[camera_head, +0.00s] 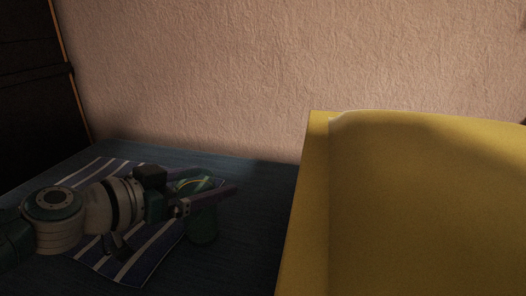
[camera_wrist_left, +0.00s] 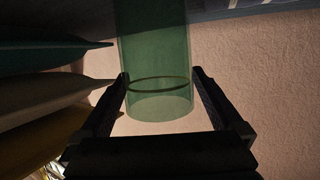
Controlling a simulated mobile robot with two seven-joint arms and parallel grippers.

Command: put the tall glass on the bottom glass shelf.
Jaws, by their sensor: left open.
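The tall glass (camera_head: 203,226) is green and see-through and stands at the right edge of the striped cloth. My left gripper (camera_head: 214,182) reaches it from the left. In the left wrist view the glass (camera_wrist_left: 155,55) lies between the two spread fingers of this gripper (camera_wrist_left: 161,78), with its round end towards the palm. The fingers are open, one on each side; whether either touches the glass I cannot tell. The gripper partly covers the glass in the head view. The bottom glass shelf is not recognisable in either view. My right gripper is not in view.
A blue-and-white striped cloth (camera_head: 152,252) lies on the dark blue surface (camera_head: 262,205). A large yellow piece of furniture (camera_head: 420,200) rises close on the right. A dark panel (camera_head: 35,75) stands at the far left, and a textured wall (camera_head: 220,80) is behind.

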